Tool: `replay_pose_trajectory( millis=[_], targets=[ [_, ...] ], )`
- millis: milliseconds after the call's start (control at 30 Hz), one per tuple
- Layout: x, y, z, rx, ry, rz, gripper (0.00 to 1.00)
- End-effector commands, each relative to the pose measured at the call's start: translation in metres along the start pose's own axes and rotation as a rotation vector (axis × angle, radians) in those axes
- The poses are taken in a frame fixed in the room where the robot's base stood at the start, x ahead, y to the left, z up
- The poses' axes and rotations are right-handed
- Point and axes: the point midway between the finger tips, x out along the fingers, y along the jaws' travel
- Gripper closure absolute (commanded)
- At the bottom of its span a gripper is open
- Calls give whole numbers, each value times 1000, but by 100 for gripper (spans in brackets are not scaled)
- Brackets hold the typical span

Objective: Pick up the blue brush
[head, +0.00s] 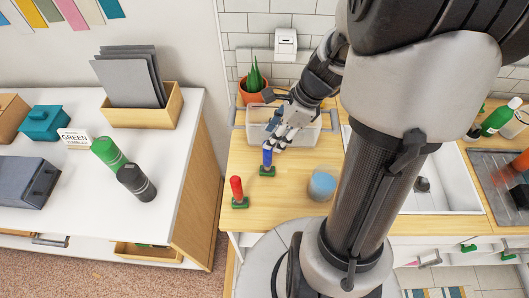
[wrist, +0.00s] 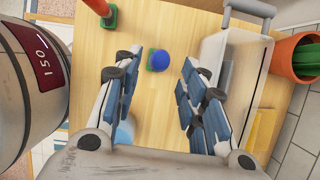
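The blue brush (head: 267,159) stands upright on a small green base on the wooden counter. In the wrist view the blue brush (wrist: 160,60) shows from above as a round blue top, with green at its lower left. My gripper (head: 276,144) is just above and slightly right of the brush in the head view. In the wrist view my gripper (wrist: 160,66) is open, with the brush between its two fingers in the picture and a gap on each side. No finger visibly touches it.
A red brush-like item (head: 237,190) stands at the front left. A clear bin (head: 300,127) and potted plant (head: 254,84) are behind. A light-blue round item (head: 322,184) is to the right, near the sink (head: 440,180). A white cabinet (head: 185,150) stands left.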

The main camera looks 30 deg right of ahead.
Motion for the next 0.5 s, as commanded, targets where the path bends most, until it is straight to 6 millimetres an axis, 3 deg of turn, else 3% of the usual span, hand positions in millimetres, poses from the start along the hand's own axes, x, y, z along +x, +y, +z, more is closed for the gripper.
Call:
replay_pose_trajectory(
  millis=[33,133,500],
  targets=[
    [15,1,-1,-1,0,4,62],
    [32,1,-1,-3,1,4,62],
    [57,0,0,-3,1,2,62]
  ],
)
